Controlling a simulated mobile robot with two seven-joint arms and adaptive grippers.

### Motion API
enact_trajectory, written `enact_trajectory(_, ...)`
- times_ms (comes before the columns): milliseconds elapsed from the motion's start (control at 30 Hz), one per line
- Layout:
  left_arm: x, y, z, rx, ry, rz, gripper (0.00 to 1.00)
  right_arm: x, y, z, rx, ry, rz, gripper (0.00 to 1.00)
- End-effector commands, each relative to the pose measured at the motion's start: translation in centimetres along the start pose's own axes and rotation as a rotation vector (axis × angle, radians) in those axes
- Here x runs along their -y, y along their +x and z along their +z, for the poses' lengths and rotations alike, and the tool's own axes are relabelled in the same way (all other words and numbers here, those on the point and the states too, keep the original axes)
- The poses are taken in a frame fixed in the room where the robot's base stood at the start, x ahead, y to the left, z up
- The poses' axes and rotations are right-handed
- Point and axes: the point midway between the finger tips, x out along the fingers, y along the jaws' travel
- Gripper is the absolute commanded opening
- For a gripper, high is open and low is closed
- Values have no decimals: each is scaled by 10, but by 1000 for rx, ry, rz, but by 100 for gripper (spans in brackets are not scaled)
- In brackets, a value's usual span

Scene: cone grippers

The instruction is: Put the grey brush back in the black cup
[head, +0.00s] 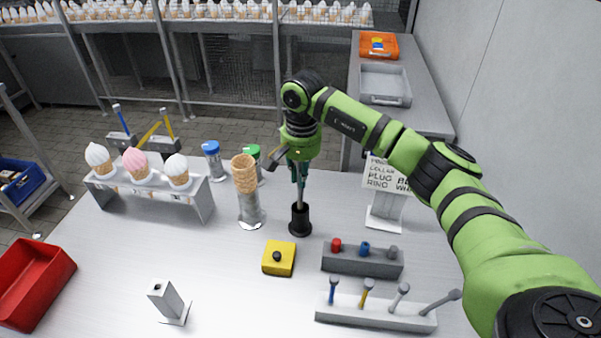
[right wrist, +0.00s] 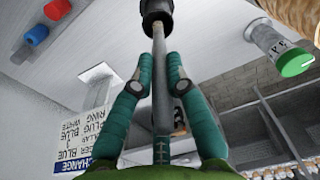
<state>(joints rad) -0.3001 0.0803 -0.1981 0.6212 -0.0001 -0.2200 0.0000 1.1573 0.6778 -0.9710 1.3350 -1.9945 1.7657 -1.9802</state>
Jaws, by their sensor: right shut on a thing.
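The black cup (head: 300,221) stands upright on the table below my right gripper. In the right wrist view the cup (right wrist: 156,10) is at the top. My right gripper (head: 299,172) points down, its teal fingers shut on the grey brush (head: 300,192). In the right wrist view the brush (right wrist: 160,75) runs between the fingertips (right wrist: 162,82) to the cup's mouth. Its lower end meets the mouth; I cannot tell how far inside it is. The brush looks about upright. My left gripper is out of view.
A waffle cone stack (head: 244,175) in a clear holder stands just left of the cup. A yellow block (head: 270,263) and a dark grey rack (head: 362,264) lie in front. A sign (head: 388,180) stands to the right. A red bin (head: 32,282) sits far left.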

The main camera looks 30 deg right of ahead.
Motion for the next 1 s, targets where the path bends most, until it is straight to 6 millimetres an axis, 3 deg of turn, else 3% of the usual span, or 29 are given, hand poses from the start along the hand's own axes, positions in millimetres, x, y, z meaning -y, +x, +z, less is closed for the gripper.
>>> enact_trajectory(1000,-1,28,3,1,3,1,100,-1,36,1,-1,1,0,0)
